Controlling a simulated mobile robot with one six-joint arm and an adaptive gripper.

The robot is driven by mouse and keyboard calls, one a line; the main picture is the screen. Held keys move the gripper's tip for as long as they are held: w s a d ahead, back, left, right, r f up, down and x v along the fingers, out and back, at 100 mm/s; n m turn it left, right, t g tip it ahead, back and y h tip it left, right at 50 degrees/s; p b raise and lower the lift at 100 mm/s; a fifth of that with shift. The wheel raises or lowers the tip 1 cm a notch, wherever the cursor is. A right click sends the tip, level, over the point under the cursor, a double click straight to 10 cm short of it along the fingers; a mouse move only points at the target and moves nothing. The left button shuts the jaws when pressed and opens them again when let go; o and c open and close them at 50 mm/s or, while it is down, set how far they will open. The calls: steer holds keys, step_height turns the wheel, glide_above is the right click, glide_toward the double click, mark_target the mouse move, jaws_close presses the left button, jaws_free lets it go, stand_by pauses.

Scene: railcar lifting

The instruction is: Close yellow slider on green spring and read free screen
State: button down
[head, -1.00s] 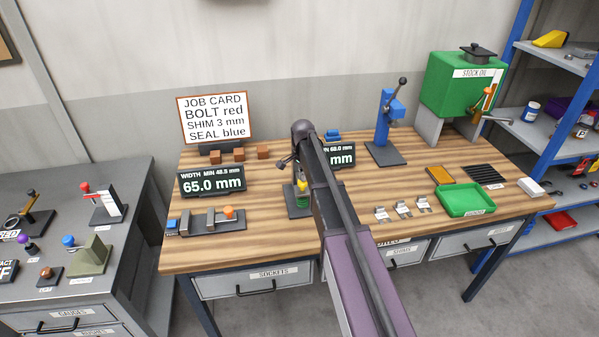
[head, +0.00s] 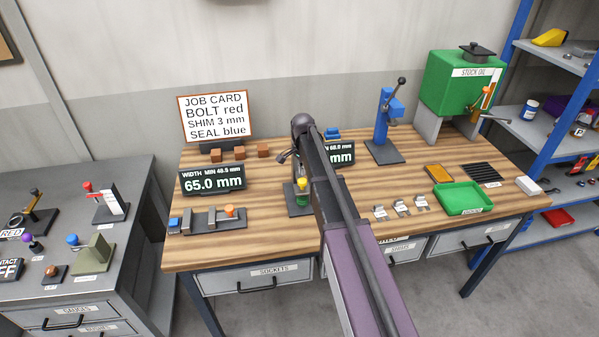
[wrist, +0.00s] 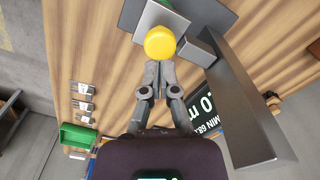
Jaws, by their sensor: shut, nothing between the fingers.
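The yellow slider (head: 302,184) has a round top and stands above the green spring (head: 303,199) on a small dark stand on the wooden bench. In the wrist view the yellow slider (wrist: 160,42) shows from above and hides the spring. My gripper (wrist: 160,68) is shut and empty, its tips at the slider's near edge; I cannot tell whether they touch it. My arm hides most of the gripper in the head view. The free screen (head: 342,153) is partly behind my arm; "MIN 68.0" and "mm" show, but the large number is covered. Part of the screen (wrist: 207,112) shows in the wrist view.
A width screen (head: 212,182) reads 65.0 mm, with a sliding gauge (head: 208,221) before it. A grey upright (wrist: 240,105) stands close right of my gripper in the wrist view. A blue press (head: 384,125), green tray (head: 463,199) and several metal clips (head: 401,208) lie right.

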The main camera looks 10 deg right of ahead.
mark_target(302, 180)
step_height(302, 180, up, 7)
steer(key=p, duration=0.7)
stand_by(0.6)
steer(key=s+f+n+b, duration=0.4)
steer(key=s, duration=0.5)
steer(key=s+f+n+b, duration=0.3)
steer(key=s+n+b, duration=0.1)
steer(key=s, duration=0.6)
steer(key=s+f+n+b, duration=0.4)
steer(key=s, duration=0.6)
steer(key=shift+a+f, duration=0.2)
steer(key=shift+f, duration=0.15)
